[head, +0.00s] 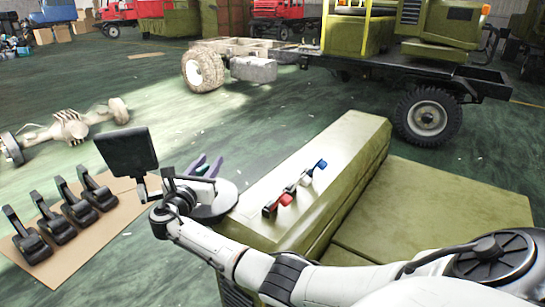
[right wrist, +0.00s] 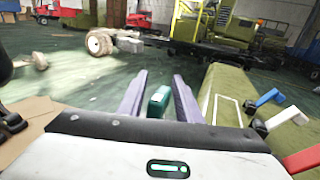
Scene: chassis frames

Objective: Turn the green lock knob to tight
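The green lock knob (right wrist: 158,101) shows in the right wrist view as a small dark-green block, upright between the two purple fingers of my right gripper (right wrist: 158,90). The fingers are apart, one on each side of the knob, with narrow gaps beside it; I cannot tell whether either touches it. In the head view my right gripper (head: 206,164) is at the left end of the olive box, and only a small bit of green shows between its fingers. The knob's base is hidden by the gripper body. My left gripper is not in view.
Red (head: 278,204), white (head: 305,180) and blue (head: 320,167) levers stand on the olive box (head: 340,150), right of my gripper. Several black pedals (head: 65,220) lie on cardboard at the left. A truck chassis (head: 300,62) stands behind, with clear floor between.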

